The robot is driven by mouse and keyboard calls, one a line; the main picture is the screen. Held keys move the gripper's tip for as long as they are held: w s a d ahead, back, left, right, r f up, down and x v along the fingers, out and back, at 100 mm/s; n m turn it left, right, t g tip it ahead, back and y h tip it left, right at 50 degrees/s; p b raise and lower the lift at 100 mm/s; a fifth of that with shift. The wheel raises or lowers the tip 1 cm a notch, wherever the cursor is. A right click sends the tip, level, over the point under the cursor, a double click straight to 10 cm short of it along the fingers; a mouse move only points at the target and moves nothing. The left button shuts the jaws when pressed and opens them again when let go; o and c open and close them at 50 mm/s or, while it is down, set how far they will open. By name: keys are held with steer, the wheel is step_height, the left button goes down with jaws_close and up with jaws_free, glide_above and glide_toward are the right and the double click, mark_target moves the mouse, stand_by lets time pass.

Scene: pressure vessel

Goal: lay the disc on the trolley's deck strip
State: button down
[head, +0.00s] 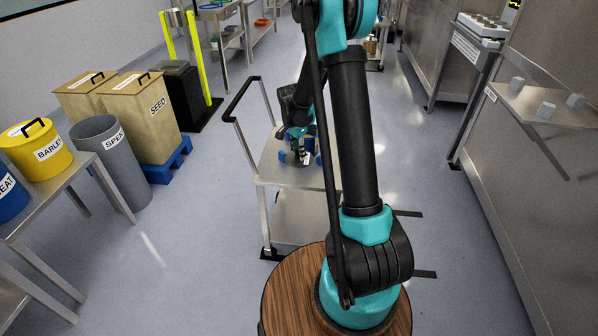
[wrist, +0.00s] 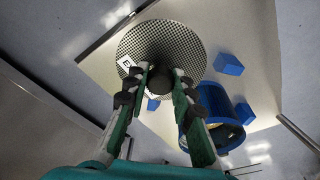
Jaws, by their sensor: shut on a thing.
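The disc (wrist: 190,38) is a round, finely perforated plate with a dark knob (wrist: 159,80) and a small white label at its left. My gripper (wrist: 161,72) is shut on the disc's knob in the wrist view. The disc is over the pale deck of the trolley (wrist: 262,25); I cannot tell whether it touches the deck. In the head view my gripper (head: 303,156) is low over the trolley (head: 268,178), and the disc is too small and covered there to make out. I cannot pick out the deck strip in either view.
A blue ring-shaped holder (wrist: 217,103) stands right of the fingers, close to the right one. Blue blocks (wrist: 228,64) sit around the disc. The trolley's black handle (head: 240,98) rises at its left. Bins, including the grey bin (head: 106,160), stand left, with floor between.

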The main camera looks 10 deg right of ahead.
mark_target(300, 176)
step_height(300, 176, down, 10)
steer(key=shift+r, duration=0.25)
stand_by(0.4)
steer(key=c, duration=1.3)
jaws_free()
steer(key=shift+f, duration=0.1)
